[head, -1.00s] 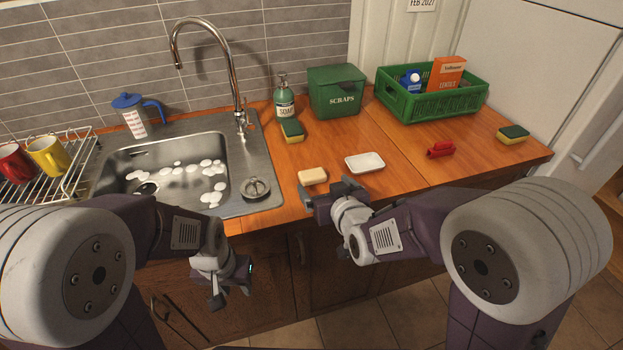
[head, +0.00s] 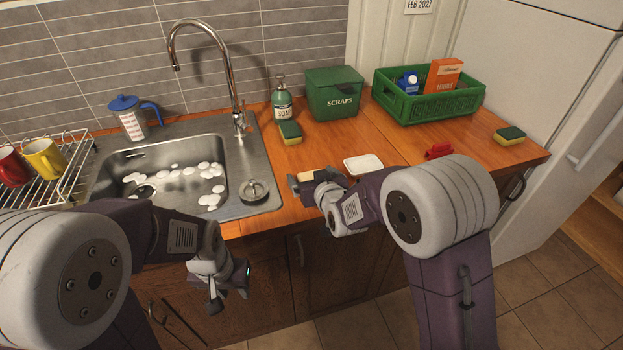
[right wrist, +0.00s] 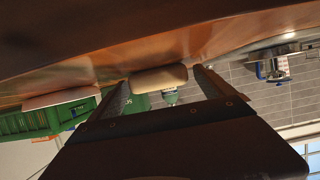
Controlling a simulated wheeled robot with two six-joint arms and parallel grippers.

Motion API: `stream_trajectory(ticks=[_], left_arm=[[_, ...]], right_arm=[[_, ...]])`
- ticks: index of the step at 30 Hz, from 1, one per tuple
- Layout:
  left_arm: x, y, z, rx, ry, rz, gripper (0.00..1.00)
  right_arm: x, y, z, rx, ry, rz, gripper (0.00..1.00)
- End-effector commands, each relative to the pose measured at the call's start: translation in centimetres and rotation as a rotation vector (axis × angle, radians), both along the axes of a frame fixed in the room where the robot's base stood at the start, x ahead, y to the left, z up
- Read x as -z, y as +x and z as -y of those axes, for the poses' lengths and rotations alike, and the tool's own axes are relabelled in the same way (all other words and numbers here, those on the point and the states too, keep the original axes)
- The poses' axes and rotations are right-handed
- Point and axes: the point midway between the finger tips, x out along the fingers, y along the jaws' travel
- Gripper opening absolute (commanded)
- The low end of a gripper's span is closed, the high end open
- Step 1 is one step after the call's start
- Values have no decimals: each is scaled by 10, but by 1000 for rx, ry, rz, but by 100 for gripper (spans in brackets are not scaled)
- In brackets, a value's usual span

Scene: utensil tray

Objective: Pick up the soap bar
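The soap bar (head: 306,176) is a pale cream block on the wooden counter, right of the sink. It is partly hidden in the head view by my right gripper (head: 308,186), which is low at the counter's front edge. In the right wrist view the soap bar (right wrist: 158,78) shows between the two spread fingertips of my right gripper (right wrist: 161,80), with a small gap on each side. How far it sits in between the fingers is hard to tell. My left gripper (head: 228,289) hangs open and empty in front of the cabinet doors.
A white soap dish (head: 363,164) lies just right of the soap bar, with a red object (head: 438,151) further right. The sink (head: 175,185) and its drain strainer (head: 254,190) are to the left.

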Motion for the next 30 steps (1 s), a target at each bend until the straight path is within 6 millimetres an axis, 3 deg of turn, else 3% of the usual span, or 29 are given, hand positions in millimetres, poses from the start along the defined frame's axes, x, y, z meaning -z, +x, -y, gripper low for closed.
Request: stream_trajectory(ticks=[1, 7, 14, 24, 30], left_arm=[[0, 0, 0, 0, 0, 0, 36], [0, 0, 0, 0, 0, 0, 36], [-1, 0, 0, 0, 0, 0, 36], [-18, 0, 0, 0, 0, 0, 36], [-22, 0, 0, 0, 0, 0, 36]], right_arm=[[0, 0, 0, 0, 0, 0, 79], [0, 0, 0, 0, 0, 0, 25], [-4, 0, 0, 0, 0, 1, 25], [-80, 0, 0, 0, 2, 4, 25], [-101, 0, 0, 0, 1, 3, 25]])
